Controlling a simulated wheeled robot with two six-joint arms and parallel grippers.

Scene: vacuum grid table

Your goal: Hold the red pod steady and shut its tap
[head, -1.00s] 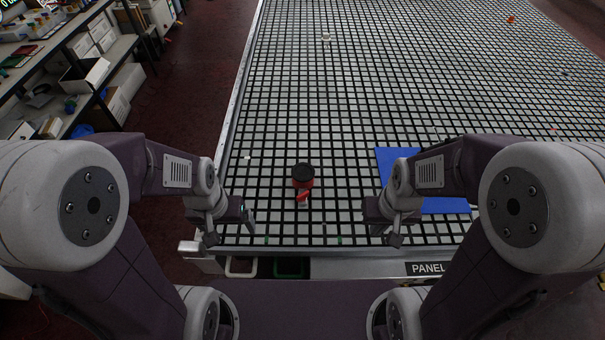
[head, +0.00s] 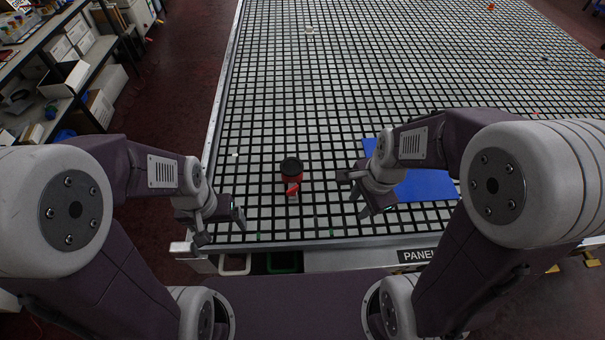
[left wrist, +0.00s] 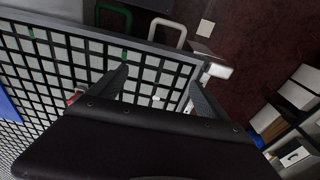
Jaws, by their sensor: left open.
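The red pod (head: 292,176) stands upright on the grid table, with a round black top. Its red tap (head: 293,188) sticks out on the near side, over a pale spout; I cannot tell the tap's setting for sure. My left gripper (head: 222,228) is open and empty, left of the pod and nearer the table's front edge. In the left wrist view its two fingers (left wrist: 158,90) are apart with only grid between them, and a small red part (left wrist: 75,97) shows beside the left finger. My right gripper (head: 354,194) looks open and empty, right of the pod and apart from it.
A blue mat (head: 425,184) lies on the grid table (head: 300,110) behind my right gripper. A small white item (head: 309,31) stands far back. White and green handles (head: 283,262) hang at the front edge. Shelves (head: 70,80) stand left. The grid around the pod is clear.

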